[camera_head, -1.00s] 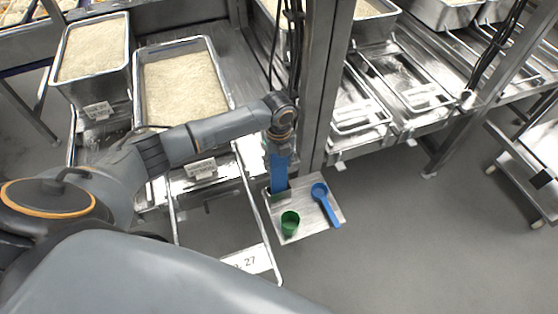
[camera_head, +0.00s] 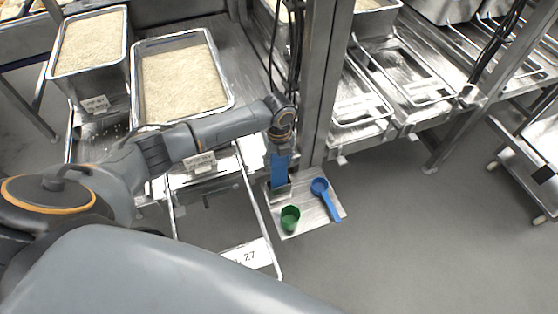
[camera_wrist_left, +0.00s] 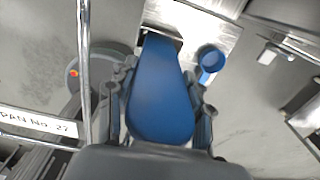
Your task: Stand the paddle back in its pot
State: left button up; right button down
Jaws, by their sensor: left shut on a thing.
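The blue paddle (camera_head: 279,170) hangs upright below my left gripper (camera_head: 281,145) in the head view. The gripper is shut on it. In the left wrist view the paddle (camera_wrist_left: 160,95) fills the space between the fingers and narrows away from the camera. Its far end is at the small steel pot (camera_head: 281,190), which stands on the metal shelf plate. The paddle's lower end seems to be at or inside the pot's mouth; how deep is hidden. My right gripper is not in view.
A green cup (camera_head: 290,217) and a blue scoop (camera_head: 325,197) sit on the same small plate (camera_head: 305,215), close to the pot. A steel post (camera_head: 318,90) rises just behind. Rice pans (camera_head: 180,80) stand at the left. Open floor lies to the right.

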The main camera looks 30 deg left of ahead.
pick_arm(q)
jog(key=shift+f+b, duration=0.6)
jog(key=shift+f, duration=0.6)
jog(key=o, duration=1.2)
jog(key=shift+o, duration=0.2)
notch_tip(320, 180, up, 11)
jog(key=shift+r, duration=0.55)
